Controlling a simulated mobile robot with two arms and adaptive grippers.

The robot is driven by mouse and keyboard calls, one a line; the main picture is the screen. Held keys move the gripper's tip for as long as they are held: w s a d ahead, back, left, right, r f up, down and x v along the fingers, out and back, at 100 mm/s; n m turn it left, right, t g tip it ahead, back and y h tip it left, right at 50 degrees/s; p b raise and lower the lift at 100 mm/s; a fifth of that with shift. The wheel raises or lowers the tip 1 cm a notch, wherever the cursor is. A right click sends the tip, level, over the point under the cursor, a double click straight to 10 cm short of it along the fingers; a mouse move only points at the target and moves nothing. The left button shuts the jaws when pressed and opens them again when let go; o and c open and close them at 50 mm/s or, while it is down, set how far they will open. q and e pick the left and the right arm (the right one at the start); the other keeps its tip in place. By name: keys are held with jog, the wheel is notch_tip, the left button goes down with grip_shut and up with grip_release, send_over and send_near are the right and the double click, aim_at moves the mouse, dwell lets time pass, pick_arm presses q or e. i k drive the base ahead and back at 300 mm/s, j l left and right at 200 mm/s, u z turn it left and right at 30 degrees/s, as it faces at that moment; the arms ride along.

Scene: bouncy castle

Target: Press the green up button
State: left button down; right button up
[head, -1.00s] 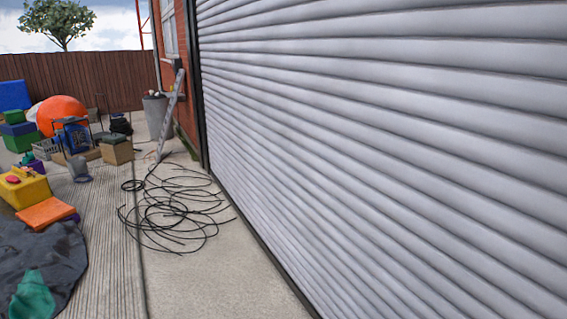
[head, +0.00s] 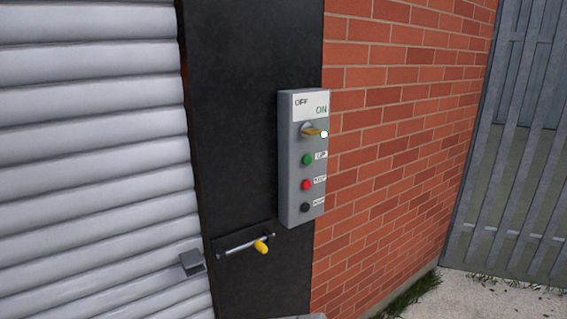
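The green button (head: 307,160) sits on a grey control box (head: 291,205) in the head view, with a label beside it that seems to read UP. The box is fixed at the edge of a black door post beside a brick wall. Above the green button is a yellowish switch knob (head: 311,131) under a plate marked OFF and ON. Below it are a red button (head: 306,184) and a black button (head: 305,207). Neither of my grippers is in view.
A grey roller shutter (head: 90,160) fills the left. A bolt with a yellow handle (head: 261,246) is on the black post (head: 240,120) below the box. The brick wall (head: 400,130) runs right to a grey metal gate (head: 515,150). Pale ground shows at lower right.

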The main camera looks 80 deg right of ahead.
aim_at(307, 159)
jog(key=z, duration=2.8)
